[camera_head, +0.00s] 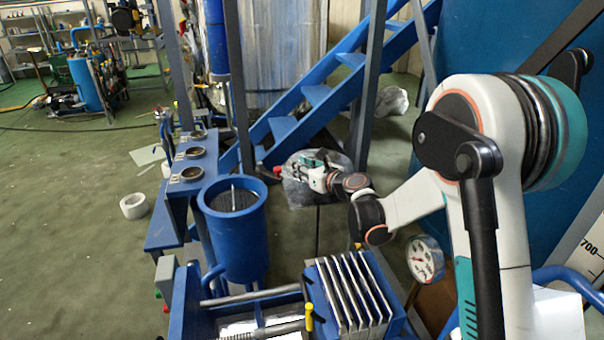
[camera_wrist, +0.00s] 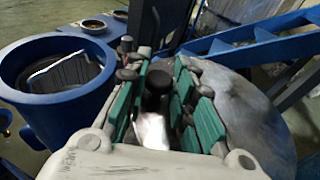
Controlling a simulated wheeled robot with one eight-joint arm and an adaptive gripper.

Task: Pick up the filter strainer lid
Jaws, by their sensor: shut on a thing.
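The filter strainer lid is a round grey metal disc, seen behind and below my gripper in the head view (camera_head: 338,160) and under the fingers in the wrist view (camera_wrist: 245,108). My gripper (camera_head: 304,164) has teal finger pads. In the wrist view (camera_wrist: 157,72) they close around the lid's black knob (camera_wrist: 157,88). The lid is off the blue strainer vessel and to its right. The vessel (camera_head: 252,235) stands open, with a dark basket and thin handle inside; it also shows at the left of the wrist view (camera_wrist: 58,103). The fingers hide part of the lid.
A blue stand with round cups (camera_head: 190,150) is left of the vessel. Blue stairs (camera_head: 315,97) rise behind the lid. A plate filter press (camera_head: 350,290) and a gauge (camera_head: 425,258) are in front and to the right.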

